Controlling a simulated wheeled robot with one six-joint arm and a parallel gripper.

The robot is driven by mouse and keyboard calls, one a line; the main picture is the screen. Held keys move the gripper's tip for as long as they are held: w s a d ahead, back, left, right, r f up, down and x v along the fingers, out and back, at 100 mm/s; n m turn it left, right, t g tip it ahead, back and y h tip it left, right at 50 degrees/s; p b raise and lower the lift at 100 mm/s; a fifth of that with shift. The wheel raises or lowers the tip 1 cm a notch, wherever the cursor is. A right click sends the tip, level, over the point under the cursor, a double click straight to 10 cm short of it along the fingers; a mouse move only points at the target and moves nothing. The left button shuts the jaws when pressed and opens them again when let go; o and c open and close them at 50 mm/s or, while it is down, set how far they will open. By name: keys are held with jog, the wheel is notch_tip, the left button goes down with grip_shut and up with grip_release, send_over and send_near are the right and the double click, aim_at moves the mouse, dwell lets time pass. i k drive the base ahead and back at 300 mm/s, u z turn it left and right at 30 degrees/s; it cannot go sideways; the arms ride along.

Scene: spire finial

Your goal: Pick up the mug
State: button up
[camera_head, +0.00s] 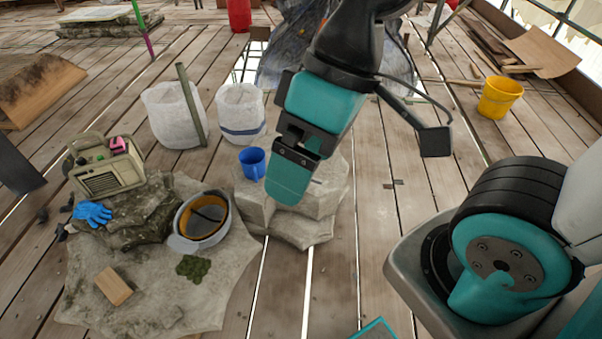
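The blue mug (252,163) stands upright on the left part of a pale stone block (318,203) near the middle of the head view. My gripper (291,183) hangs over the stone, just right of the mug, pointing down and slightly left. A small gap shows between the mug and the gripper in the picture; the depth between them is hard to judge. Only one broad teal finger face shows clearly, so the opening is hidden. No object shows in the gripper.
Left of the stone are an upturned helmet (202,220), a blue glove (92,212), a radio (106,167) and a wooden block (114,286). Two white sacks (241,112) stand behind the mug. A yellow bucket (498,97) is far right. Planks right of the stone are mostly clear.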

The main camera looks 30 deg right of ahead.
aim_at(251, 159)
jog(key=z, duration=0.3)
jog(key=k, duration=0.4)
jog(key=z, duration=1.55)
jog(key=i, duration=0.9)
jog(key=u, duration=0.5)
jog(key=i, duration=0.6)
jog(key=u, duration=1.1)
jog(key=i, duration=0.35)
jog(key=u, duration=0.3)
